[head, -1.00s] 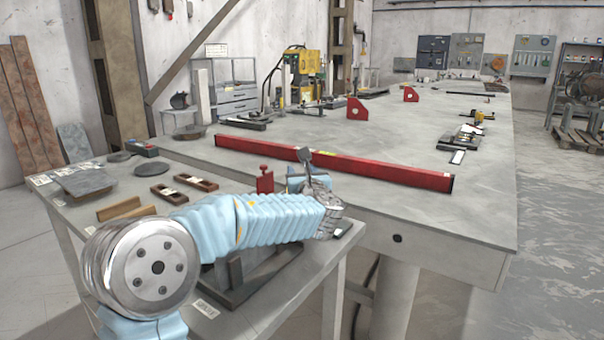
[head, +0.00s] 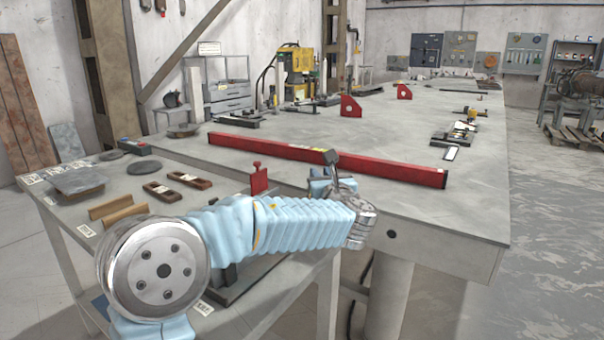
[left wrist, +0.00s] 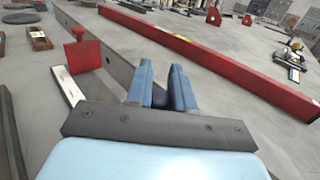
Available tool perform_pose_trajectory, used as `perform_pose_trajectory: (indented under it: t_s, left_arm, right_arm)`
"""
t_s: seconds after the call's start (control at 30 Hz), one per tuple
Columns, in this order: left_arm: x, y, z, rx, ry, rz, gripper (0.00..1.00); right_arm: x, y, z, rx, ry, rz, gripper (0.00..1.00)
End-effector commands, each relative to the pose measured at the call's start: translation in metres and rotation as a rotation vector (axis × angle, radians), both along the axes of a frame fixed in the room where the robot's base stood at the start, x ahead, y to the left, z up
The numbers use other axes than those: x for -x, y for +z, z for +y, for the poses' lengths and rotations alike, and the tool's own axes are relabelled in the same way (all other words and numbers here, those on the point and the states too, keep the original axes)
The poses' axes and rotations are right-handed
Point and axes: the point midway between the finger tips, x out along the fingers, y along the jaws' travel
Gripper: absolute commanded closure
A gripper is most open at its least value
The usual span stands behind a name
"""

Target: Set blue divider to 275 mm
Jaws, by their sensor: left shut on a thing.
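My left gripper (left wrist: 162,74) shows two blue fingers in the left wrist view, close together around a dark blue piece (left wrist: 163,98), which I take to be the blue divider. Most of that piece is hidden between the fingers. In the head view the left gripper (head: 322,184) is partly hidden behind my wrist. A red upright piece with a knob (head: 259,179) stands to its left; it also shows in the left wrist view (left wrist: 80,54). A dark base (head: 236,288) lies under my forearm, mostly covered. I cannot read any scale. My right gripper is not in view.
A long red bar (head: 330,160) lies on the large grey table (head: 440,210) behind the gripper. The smaller side table (head: 140,183) holds wooden blocks (head: 185,180), tan pieces (head: 118,207) and dark plates (head: 76,184). The large table's right part is mostly clear.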

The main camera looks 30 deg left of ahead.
Motion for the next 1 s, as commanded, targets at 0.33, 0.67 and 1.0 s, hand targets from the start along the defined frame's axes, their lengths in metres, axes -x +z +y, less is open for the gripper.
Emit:
perform_pose_trajectory:
  t_s: [0.33,0.67,1.0]
  left_arm:
    - [0.002,0.001,-0.023,-0.001,-0.003,-0.001,1.00]
    - [0.002,0.001,-0.022,-0.001,-0.002,0.000,0.55]
    - [0.009,0.000,-0.029,-0.001,-0.002,-0.001,0.55]
  right_arm:
    - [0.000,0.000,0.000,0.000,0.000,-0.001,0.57]
    - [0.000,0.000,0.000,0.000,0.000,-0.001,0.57]
    - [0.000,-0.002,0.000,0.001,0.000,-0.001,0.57]
